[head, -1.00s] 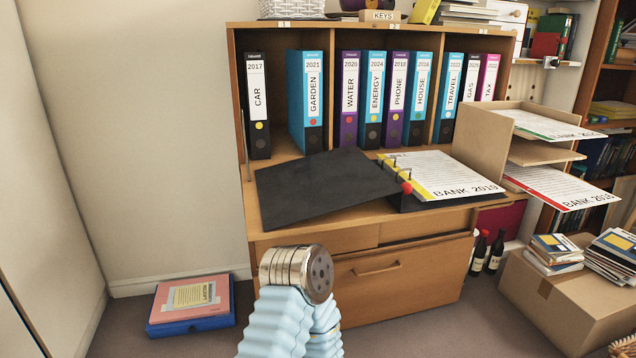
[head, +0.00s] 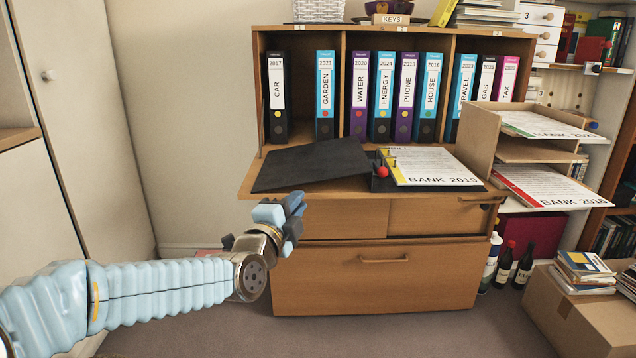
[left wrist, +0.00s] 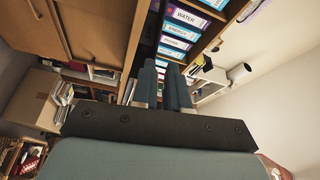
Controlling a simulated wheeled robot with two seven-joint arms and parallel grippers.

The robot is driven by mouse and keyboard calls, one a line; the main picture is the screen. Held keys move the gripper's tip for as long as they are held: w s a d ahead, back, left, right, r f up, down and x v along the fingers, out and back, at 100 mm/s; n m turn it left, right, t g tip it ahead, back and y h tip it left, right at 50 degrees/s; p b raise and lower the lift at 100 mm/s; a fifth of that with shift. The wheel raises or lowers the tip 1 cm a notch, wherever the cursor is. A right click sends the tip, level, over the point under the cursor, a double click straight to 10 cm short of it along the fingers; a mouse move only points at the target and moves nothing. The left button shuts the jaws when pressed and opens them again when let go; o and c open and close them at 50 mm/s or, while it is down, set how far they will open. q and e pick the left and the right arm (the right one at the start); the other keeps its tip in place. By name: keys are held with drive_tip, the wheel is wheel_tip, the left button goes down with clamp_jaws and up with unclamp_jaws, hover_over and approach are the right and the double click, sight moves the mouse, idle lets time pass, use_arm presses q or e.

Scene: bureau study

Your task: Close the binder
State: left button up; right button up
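The binder lies open on the fold-down desk board (head: 330,196) of the bureau. Its black cover (head: 312,165) is spread to the left, tilted with its left part lower. The metal rings and a red knob (head: 383,172) sit by the spine. White pages marked BANK 2019 (head: 435,165) lie on the right half. My left gripper (head: 293,212) is just in front of the board's left front edge, below the cover and apart from it. Its two fingers (left wrist: 161,86) are close together with nothing seen between them; whether they meet is unclear. My right gripper is out of view.
Upright binders (head: 382,97) stand in the compartments behind the board. A letter tray (head: 483,140) with papers stands at the right. A cardboard box (head: 575,310) with books is on the floor at lower right, near bottles (head: 505,265). The floor in front is clear.

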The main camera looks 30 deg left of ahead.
sight(320, 176)
use_arm(q)
drive_tip(key=w, duration=0.4)
drive_tip(key=w+a+p, duration=0.1)
drive_tip(key=w, duration=0.3)
drive_tip(key=w+a, duration=0.1)
drive_tip(key=w, duration=0.4)
drive_tip(key=shift+r, duration=0.3)
drive_tip(key=shift+d, duration=0.1)
clamp_jaws()
idle(0.5)
